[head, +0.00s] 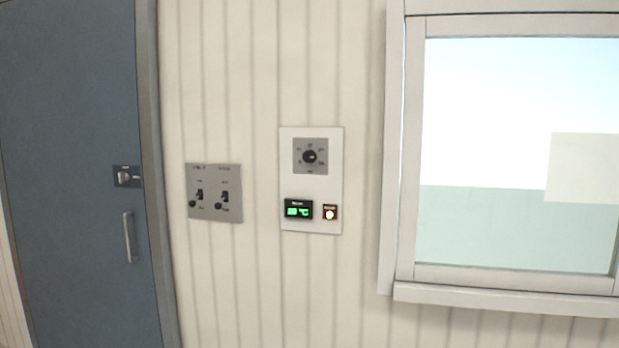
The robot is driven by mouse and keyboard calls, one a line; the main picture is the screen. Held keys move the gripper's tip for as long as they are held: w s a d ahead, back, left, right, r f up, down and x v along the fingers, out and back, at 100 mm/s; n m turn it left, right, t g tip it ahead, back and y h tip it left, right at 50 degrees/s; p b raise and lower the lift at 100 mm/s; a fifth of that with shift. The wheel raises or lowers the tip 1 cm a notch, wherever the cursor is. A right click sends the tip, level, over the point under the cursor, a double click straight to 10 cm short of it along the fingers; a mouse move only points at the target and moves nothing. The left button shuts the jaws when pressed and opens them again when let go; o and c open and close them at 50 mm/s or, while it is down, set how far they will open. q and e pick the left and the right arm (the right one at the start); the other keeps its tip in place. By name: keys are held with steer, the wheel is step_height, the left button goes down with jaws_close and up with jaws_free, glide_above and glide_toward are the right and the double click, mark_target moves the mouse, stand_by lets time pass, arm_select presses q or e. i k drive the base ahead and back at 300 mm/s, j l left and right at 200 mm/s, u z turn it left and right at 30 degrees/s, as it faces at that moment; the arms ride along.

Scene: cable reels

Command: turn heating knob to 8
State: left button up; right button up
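A black round knob (310,157) sits on a grey dial plate in the upper part of a white wall panel (287,178). Marks ring the knob, but they are too small to read, and I cannot tell where the knob points. Below it on the same panel are a small display with green lit areas (298,210) and a square fitting with a bright round light (330,213). Neither of my grippers is in the head view.
A grey switch plate (214,177) with two switches and two dark round knobs is on the wall left of the panel. A blue-grey door (70,150) with a handle (130,237) and a lock plate (127,176) is further left. A white-framed window (405,150) is at right.

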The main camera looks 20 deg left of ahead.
mark_target(310, 156)
steer(key=i+l+u, duration=0.4)
steer(key=i+l, duration=0.3)
